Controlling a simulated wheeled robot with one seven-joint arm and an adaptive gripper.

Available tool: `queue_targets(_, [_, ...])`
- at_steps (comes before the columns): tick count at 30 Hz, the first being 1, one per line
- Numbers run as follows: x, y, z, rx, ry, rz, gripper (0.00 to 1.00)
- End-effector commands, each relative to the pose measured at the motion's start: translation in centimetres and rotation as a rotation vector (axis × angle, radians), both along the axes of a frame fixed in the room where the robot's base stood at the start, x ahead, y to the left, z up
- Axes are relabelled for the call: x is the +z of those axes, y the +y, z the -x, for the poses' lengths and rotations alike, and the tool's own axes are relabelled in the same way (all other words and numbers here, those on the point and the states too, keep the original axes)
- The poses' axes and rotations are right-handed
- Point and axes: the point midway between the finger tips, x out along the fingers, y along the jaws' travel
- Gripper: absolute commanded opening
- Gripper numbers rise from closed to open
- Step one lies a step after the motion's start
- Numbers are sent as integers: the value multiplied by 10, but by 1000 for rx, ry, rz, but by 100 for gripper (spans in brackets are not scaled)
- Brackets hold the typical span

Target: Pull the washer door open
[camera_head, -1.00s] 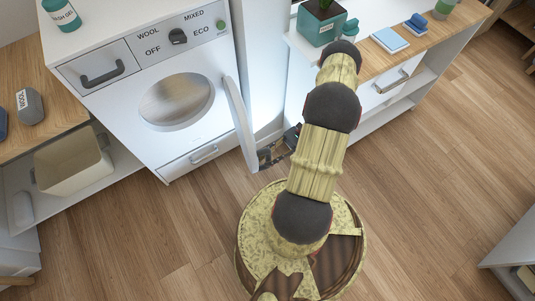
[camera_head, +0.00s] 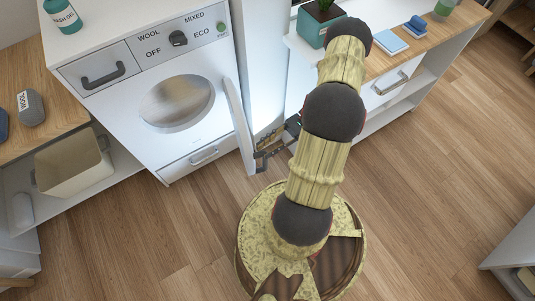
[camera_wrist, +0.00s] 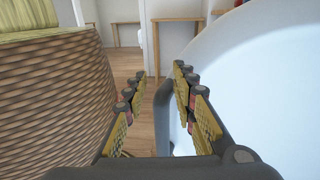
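The washer (camera_head: 140,110) is white with a round drum opening (camera_head: 176,101). Its white door (camera_head: 240,125) stands swung wide out, seen nearly edge-on in the head view. In the wrist view the door's pale curved face (camera_wrist: 260,85) fills the right side. A dark bar handle (camera_wrist: 162,115) on the door shows between my spread fingers, closer to the right one. My gripper (camera_wrist: 158,95) is open. In the head view my gripper (camera_head: 264,151) is beside the door's outer side, low near its free edge. Whether a finger touches the handle is unclear.
A dial (camera_head: 178,38) and a drawer (camera_head: 100,73) with a dark handle are above the drum. A beige bin (camera_head: 73,165) stands on a shelf at left. A counter (camera_head: 385,60) with a plant is at right. The floor (camera_head: 430,160) to the right is clear.

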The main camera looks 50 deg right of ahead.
Motion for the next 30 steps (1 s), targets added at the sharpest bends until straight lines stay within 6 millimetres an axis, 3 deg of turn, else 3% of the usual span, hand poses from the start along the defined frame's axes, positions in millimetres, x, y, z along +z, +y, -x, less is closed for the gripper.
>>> queue_targets(15, [6,1,1,2,4,-5,24])
queue_targets(30, [5,-32,1,1,1,0,24])
